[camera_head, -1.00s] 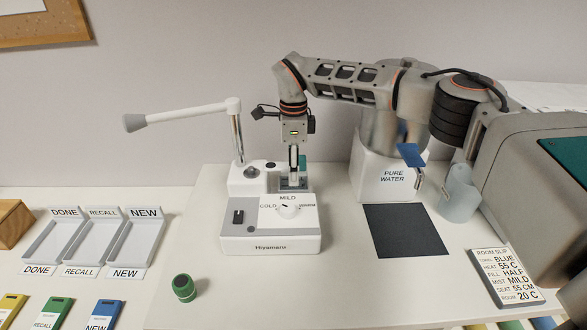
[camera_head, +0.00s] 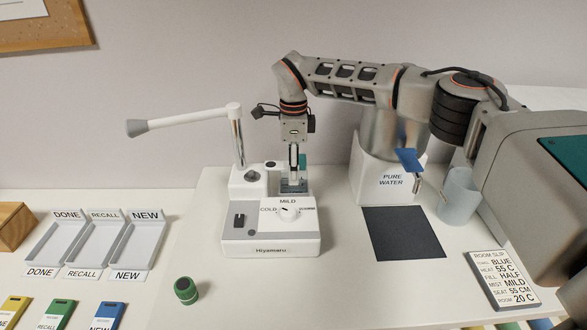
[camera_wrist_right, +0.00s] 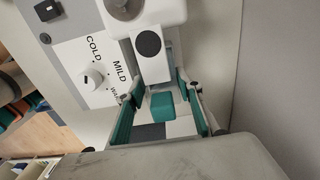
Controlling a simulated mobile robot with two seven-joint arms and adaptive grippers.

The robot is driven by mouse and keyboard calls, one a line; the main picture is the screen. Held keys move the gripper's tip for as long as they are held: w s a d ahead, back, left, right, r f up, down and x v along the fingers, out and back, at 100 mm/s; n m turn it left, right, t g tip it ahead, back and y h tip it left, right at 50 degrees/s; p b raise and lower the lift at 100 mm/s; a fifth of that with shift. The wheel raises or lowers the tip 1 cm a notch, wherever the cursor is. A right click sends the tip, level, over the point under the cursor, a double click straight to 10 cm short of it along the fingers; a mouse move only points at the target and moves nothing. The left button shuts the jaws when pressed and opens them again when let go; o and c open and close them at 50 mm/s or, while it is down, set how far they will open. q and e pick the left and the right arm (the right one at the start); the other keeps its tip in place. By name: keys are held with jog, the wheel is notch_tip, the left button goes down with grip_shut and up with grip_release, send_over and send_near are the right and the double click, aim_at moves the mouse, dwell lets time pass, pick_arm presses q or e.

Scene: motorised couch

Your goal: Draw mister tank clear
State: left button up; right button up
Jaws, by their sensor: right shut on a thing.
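The mister (camera_head: 270,239) is a white and grey unit with a COLD–MILD–WARM dial (camera_head: 288,212) and a long spray arm (camera_head: 185,117) reaching left. My right gripper (camera_head: 293,184) points down at the back right of the mister, behind the dial. In the wrist view the right gripper (camera_wrist_right: 160,108) has teal-padded fingers on both sides of a pale part with a teal block (camera_wrist_right: 162,106) on it. It is shut on this part, apparently the tank. The fingers and the mister body hide most of the tank. My left gripper is not in view.
A PURE WATER container (camera_head: 390,180) with a blue lever (camera_head: 410,161) stands to the right, a translucent cup (camera_head: 459,197) beside it. A dark mat (camera_head: 402,234) lies bare in front. A green cap (camera_head: 185,290), a room slip (camera_head: 503,279) and trays (camera_head: 136,245) are nearby.

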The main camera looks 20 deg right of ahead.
jog(key=shift+r+p, duration=0.45)
jog(key=shift+r, duration=0.05)
jog(key=shift+r, duration=0.1)
jog(key=shift+r, duration=0.35)
jog(key=shift+r+p, duration=0.75)
jog(key=shift+r, duration=0.2)
jog(key=shift+r, duration=0.35)
jog(key=shift+r, duration=0.35)
jog(key=shift+r, duration=0.25)
